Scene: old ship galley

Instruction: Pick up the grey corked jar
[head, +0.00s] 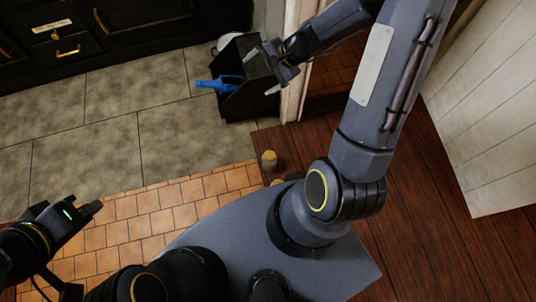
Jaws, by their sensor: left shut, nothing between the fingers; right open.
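My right gripper (261,72) is open and empty, in front of a black bin, up and apart from both small things. My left gripper (97,208) is shut and empty at the lower left, far from them.
The black bin (238,104) holds a blue bottle-like object (213,85) sticking out to the left. A dark cabinet (120,35) with brass handles lines the back left. A white panelled surface (485,120) stands at right. The grey tiled floor (110,130) is clear.

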